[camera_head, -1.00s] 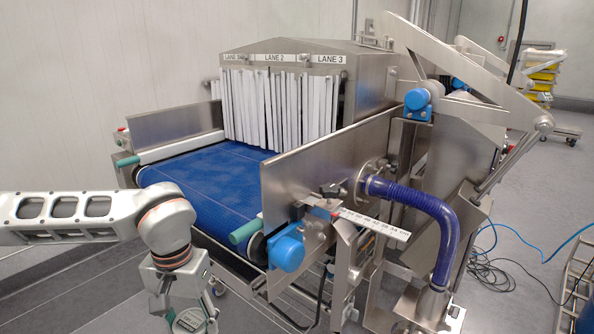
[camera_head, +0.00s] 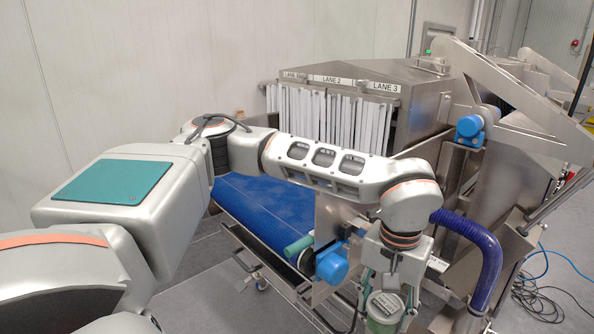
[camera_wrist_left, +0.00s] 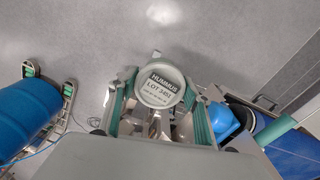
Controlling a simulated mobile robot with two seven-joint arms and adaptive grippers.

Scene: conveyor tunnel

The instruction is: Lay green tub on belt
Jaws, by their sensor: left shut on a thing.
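The green tub (camera_head: 383,317) hangs upright in my left gripper (camera_head: 388,296) at the bottom right of the head view. In the left wrist view its pale round lid (camera_wrist_left: 160,86) faces the camera, with a label reading HUMMUS, between the green fingers. The left gripper is shut on it. The blue belt (camera_head: 262,207) runs out from the tunnel. My left arm crosses in front of part of it. The gripper and tub are to the right of the belt's near end, off the belt. My right gripper is out of view.
White strip curtains (camera_head: 335,117) hang at the tunnel mouth under lane signs. A blue motor (camera_head: 331,264) and a thick blue hose (camera_head: 486,258) are close to the gripper. A blue barrel (camera_wrist_left: 22,118) stands at left in the wrist view. The visible belt is bare.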

